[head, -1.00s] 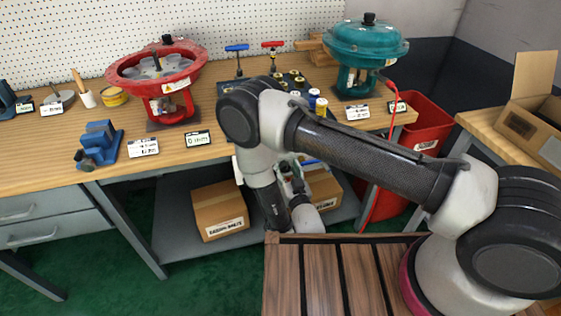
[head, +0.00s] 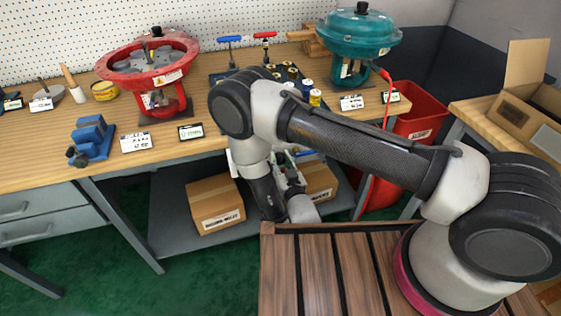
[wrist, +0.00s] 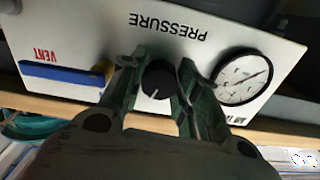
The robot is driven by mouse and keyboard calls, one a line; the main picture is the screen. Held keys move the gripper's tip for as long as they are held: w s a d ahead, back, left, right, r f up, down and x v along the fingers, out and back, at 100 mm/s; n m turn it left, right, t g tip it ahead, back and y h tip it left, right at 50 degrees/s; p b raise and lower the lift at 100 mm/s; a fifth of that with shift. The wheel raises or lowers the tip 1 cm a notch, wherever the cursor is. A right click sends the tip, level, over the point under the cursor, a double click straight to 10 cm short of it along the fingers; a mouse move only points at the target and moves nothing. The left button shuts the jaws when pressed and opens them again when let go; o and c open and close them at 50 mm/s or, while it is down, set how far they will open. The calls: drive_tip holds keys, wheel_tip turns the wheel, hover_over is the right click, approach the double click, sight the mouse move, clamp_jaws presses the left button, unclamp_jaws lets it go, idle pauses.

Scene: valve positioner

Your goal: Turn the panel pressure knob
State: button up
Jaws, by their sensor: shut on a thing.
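The black pressure knob (wrist: 158,80) is on a white panel (wrist: 225,28) in the wrist view, with a white pointer line near its lower edge. The word PRESSURE appears upside down above it. My gripper (wrist: 158,68) has one green finger on each side of the knob and is shut on it. A round gauge (wrist: 241,77) with a dark needle is just right of the right finger. A blue vent lever (wrist: 62,75) is left of the left finger. In the head view my arm hides most of the panel and the knob.
The wooden bench (head: 60,150) carries a red actuator (head: 150,62), a teal actuator (head: 358,40) and a blue vise (head: 90,138). Cardboard boxes (head: 215,205) are on the lower shelf. A red bin (head: 418,122) stands at the right.

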drive_tip(key=n, duration=0.9)
drive_tip(key=shift+n, duration=0.3)
drive_tip(key=n, duration=0.4)
drive_tip(key=shift+n, duration=0.3)
drive_tip(key=n, duration=0.4)
drive_tip(key=shift+n, duration=0.3)
drive_tip(key=n, duration=0.4)
drive_tip(key=shift+n, duration=0.3)
drive_tip(key=n, duration=0.9)
drive_tip(key=shift+n, duration=2.1)
